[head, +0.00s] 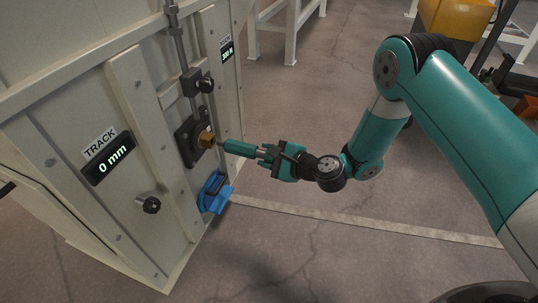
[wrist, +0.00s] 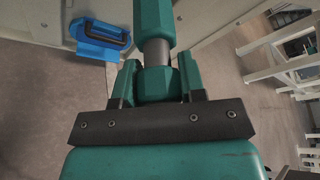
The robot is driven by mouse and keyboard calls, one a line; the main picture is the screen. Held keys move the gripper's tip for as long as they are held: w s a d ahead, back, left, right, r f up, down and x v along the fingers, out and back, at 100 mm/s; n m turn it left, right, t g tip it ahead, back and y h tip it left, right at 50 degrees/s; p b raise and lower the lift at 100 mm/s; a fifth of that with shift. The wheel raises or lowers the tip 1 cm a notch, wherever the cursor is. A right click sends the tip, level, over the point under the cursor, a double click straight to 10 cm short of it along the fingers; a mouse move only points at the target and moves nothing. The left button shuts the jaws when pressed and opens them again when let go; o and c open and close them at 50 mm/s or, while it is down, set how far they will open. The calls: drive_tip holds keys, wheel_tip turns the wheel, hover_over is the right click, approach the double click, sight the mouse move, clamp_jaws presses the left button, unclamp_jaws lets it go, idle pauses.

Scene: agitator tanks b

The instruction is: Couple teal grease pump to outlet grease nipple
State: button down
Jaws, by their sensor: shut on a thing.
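My gripper (head: 270,154) is shut on the teal grease pump (head: 238,148), which points left toward the machine's side panel. In the wrist view the pump (wrist: 153,18) runs away from my gripper (wrist: 157,85), between its two fingers, with a grey middle section. A brass fitting (head: 207,140), apparently the outlet grease nipple, sticks out of a black square mount on the panel. The pump's thin tip is at or just short of the fitting; I cannot tell whether they touch. The wrist view does not show the fitting.
A blue holder (head: 214,194) sits on the panel below the fitting; it also shows in the wrist view (wrist: 100,38). A black knob (head: 205,85) is above and another (head: 148,204) lower left. A display (head: 107,162) reads "TRACK 0 mm".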

sight(255, 152)
drive_tip(key=shift+w+a+r, duration=0.1)
drive_tip(key=shift+a, duration=0.1)
drive_tip(key=shift+w+a+p, duration=0.25)
drive_tip(key=shift+a+p, duration=0.1)
drive_tip(key=shift+a, duration=0.45)
drive_tip(key=shift+w+a+p, duration=0.25)
drive_tip(key=shift+a+p, duration=0.1)
drive_tip(key=shift+a, duration=0.4)
drive_tip(key=c, duration=0.6)
unclamp_jaws()
